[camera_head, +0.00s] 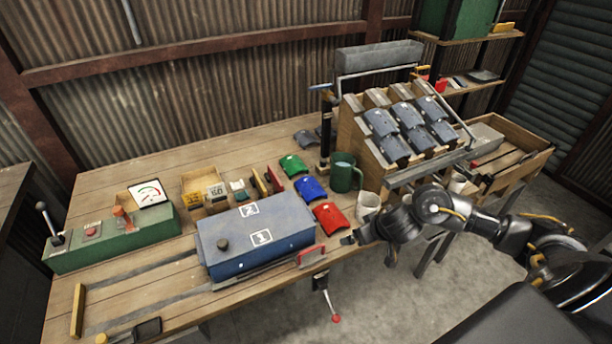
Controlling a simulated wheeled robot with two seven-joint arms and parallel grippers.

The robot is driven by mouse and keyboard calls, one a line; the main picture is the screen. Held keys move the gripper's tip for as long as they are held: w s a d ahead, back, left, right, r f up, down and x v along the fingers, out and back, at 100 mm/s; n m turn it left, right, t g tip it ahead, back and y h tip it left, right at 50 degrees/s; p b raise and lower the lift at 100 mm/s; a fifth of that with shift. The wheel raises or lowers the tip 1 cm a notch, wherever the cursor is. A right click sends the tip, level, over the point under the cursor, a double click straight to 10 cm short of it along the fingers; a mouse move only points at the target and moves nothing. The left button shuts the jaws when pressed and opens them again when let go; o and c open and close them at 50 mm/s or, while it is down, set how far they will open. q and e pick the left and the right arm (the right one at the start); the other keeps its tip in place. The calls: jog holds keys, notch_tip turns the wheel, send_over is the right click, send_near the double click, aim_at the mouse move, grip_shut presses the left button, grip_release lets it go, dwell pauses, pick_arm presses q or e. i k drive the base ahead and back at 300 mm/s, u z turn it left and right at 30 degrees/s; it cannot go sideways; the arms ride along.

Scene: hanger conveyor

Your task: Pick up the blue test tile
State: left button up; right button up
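The blue test tile (310,188) is a curved blue piece lying on the wooden bench. It sits between a green tile (292,165) behind it and a red tile (331,215) in front of it. My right arm comes in from the right. Its gripper (350,240) is low at the bench's front edge, just in front of the red tile and apart from the blue tile. The gripper is small and dark here, so I cannot tell whether its fingers are open. My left gripper is not in view.
A blue box (255,238) marked 1 and 2 stands left of the tiles. A rack (375,158) of grey tiles is farther right. A green control box (110,235) is at the left.

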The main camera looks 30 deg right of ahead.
aim_at(309, 189)
jog(key=i, duration=0.85)
jog(key=u, duration=0.05)
